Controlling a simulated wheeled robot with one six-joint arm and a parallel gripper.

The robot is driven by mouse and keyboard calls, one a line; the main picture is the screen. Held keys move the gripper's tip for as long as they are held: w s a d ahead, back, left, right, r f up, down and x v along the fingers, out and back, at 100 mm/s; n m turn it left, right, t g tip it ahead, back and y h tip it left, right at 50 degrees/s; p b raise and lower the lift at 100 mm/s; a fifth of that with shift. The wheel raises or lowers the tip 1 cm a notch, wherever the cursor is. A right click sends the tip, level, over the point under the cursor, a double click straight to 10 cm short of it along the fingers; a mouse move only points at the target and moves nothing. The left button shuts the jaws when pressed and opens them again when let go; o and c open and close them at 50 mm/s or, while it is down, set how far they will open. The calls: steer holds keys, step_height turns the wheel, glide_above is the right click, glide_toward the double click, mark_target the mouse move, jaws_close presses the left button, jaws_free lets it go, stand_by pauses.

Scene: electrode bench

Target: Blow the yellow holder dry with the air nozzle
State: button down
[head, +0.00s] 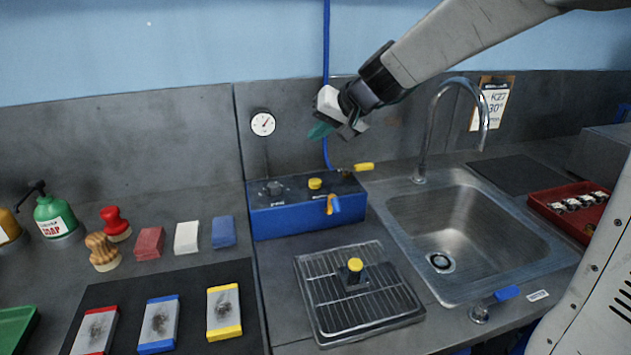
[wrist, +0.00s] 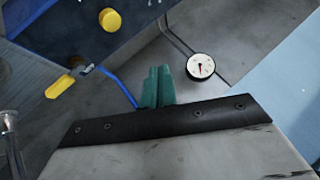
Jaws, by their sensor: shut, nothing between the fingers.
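The yellow holder (head: 355,266), a dark block with a round yellow top, stands on the wire rack (head: 318,295) in front of the blue box. What looks like the air nozzle (head: 335,206), a small orange and blue piece, hangs at the right of the box's front face. My gripper (head: 318,131) is raised above and behind the box, clear of both. Its teal fingers (wrist: 157,86) are shut with nothing between them, and they also show in the wrist view. The holder and nozzle cannot be made out in the wrist view.
The blue box (head: 290,220) carries a yellow knob (head: 315,183). A yellow lever (head: 363,167) and blue hose (head: 326,60) are behind it; a gauge (head: 263,124) is on the wall. A sink (head: 400,225) with a tall tap (head: 484,120) lies right. Plates and blocks lie left.

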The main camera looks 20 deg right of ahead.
mark_target(319, 183)
steer(key=shift+f, duration=4.4)
steer(key=shift+f, duration=0.45)
steer(key=shift+f, duration=0.6)
steer(key=shift+r, duration=1.05)
steer(key=shift+r, duration=0.1)
